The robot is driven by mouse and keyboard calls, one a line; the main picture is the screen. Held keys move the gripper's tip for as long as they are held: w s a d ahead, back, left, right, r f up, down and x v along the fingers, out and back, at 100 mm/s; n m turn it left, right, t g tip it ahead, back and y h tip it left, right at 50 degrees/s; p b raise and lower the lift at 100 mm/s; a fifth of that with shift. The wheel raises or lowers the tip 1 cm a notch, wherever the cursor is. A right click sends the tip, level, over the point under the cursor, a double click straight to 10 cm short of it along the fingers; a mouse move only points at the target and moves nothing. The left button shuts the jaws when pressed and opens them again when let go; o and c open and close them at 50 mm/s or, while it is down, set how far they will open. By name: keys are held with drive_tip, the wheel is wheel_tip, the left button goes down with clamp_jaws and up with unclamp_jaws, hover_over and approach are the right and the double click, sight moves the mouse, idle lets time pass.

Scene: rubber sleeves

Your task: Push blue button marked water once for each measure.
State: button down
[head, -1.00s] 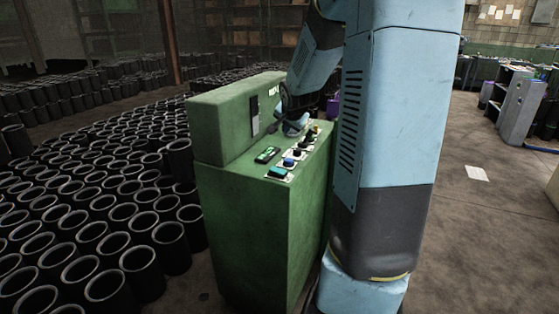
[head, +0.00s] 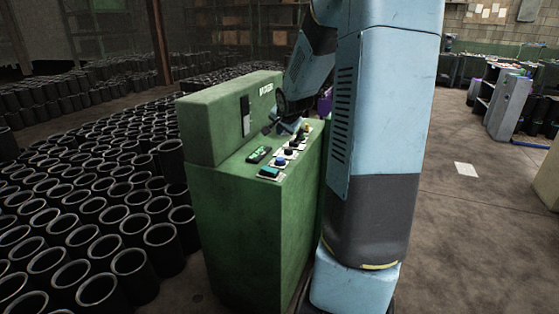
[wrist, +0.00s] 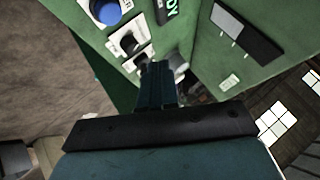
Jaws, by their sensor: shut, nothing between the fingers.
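The green machine (head: 245,215) has a sloped row of controls on its top. A round blue button (wrist: 106,11) on a white plate is at the top left in the wrist view; it appears small near the front of the row in the head view (head: 280,162). Its marking is not readable. My gripper (wrist: 158,72) is shut and empty, its fingers over the panel beside the dark knobs, apart from the blue button. In the head view its end is small and dark above the far part of the row.
Dark knobs (wrist: 130,43) sit beside the blue button. A small green-lit display (head: 259,154) lies left of the row, and a raised housing (head: 215,120) stands behind it. Many black sleeves (head: 130,265) cover the floor at left. Floor at right is mostly clear.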

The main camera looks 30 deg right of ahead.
sight(281, 160)
drive_tip(key=shift+f, duration=3.9)
drive_tip(key=shift+f, duration=0.35)
drive_tip(key=shift+f, duration=0.4)
drive_tip(key=shift+r, duration=0.1)
idle(0.5)
drive_tip(key=shift+r, duration=0.75)
drive_tip(key=shift+r, duration=0.1)
drive_tip(key=shift+r, duration=2.4)
